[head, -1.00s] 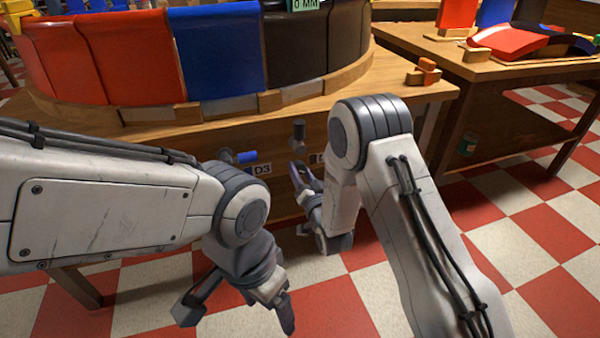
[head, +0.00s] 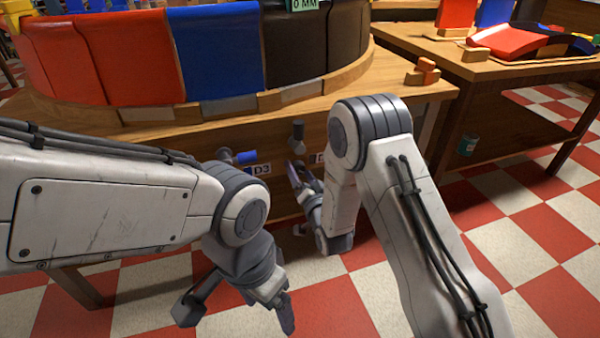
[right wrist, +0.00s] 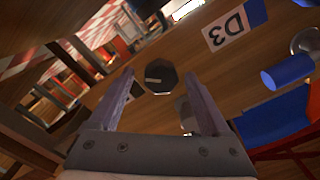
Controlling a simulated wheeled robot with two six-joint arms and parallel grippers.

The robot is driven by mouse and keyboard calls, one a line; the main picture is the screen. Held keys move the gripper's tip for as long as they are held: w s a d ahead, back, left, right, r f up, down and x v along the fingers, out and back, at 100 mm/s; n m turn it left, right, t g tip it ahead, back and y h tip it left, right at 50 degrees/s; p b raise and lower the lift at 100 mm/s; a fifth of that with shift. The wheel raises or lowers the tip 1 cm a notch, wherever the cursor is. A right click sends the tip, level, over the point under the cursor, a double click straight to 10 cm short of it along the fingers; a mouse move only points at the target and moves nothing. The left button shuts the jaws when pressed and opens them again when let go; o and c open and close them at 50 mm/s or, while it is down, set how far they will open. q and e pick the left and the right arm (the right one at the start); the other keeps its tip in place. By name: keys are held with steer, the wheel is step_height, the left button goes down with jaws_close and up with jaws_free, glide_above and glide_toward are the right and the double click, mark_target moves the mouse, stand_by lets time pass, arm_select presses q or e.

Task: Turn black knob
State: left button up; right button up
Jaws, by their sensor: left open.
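The black knob (right wrist: 161,78) is a dark, many-sided cap with a pale mark on its face. In the right wrist view it shows between the open fingertips of my right gripper (right wrist: 160,88); I cannot tell if they touch it. In the head view a dark knob (head: 298,130) stands out from the wooden front, just above my right gripper (head: 298,174), which my arm partly hides. My left gripper (head: 238,314) is open and empty, low over the floor, away from the knobs.
A blue knob (head: 244,157) sits left of the dark one; it also shows in the right wrist view (right wrist: 287,72). The wooden table (head: 400,88) carries red, blue and black curved panels. Checkered floor lies open at right.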

steer(key=p+v, duration=0.2)
steer(key=v, duration=0.8)
steer(key=shift+s, duration=0.2)
steer(key=shift+r, duration=0.1)
